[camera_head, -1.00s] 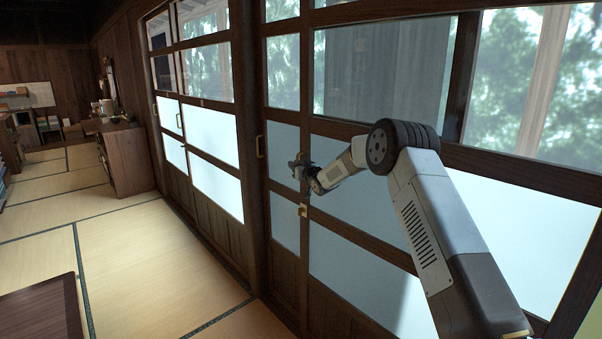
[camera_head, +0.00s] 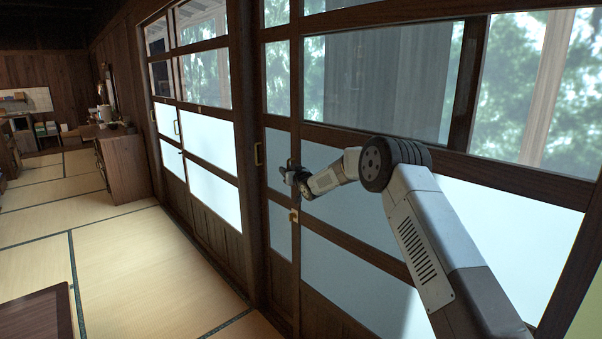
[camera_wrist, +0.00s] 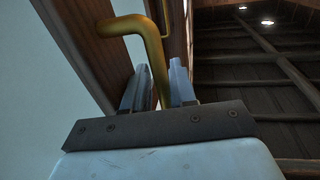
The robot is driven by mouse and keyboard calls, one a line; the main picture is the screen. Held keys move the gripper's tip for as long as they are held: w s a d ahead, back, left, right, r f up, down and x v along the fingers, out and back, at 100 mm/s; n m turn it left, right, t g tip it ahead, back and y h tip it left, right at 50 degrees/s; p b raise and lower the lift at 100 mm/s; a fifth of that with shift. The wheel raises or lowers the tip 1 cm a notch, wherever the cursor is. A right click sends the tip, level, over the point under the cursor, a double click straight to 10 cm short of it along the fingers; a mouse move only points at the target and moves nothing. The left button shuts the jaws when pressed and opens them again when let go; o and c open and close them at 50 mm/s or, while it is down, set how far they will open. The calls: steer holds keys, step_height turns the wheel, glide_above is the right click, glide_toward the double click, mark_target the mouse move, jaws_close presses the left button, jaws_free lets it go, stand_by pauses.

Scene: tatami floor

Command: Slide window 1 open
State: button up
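The sliding window panel beside my arm has a dark wooden frame (camera_head: 296,90) with clear glass above and frosted panes below. Its brass handle (camera_wrist: 150,45) is on the wooden stile at its left edge. The handle's lower end (camera_head: 293,215) shows just below my gripper in the head view. My gripper (camera_head: 290,178) is at this stile. In the wrist view its two fingers (camera_wrist: 160,87) are on either side of the brass bar, with almost no gap; it looks shut on the handle. The exact contact is partly hidden behind the gripper's mounting plate.
More sliding panels (camera_head: 210,150) line the wall beyond. A wooden cabinet (camera_head: 125,165) stands farther back. A dark low table (camera_head: 38,315) is at lower left; the tatami (camera_head: 150,265) between is clear.

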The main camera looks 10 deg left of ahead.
steer(key=v, duration=1.3)
steer(key=shift+s+d, duration=0.25)
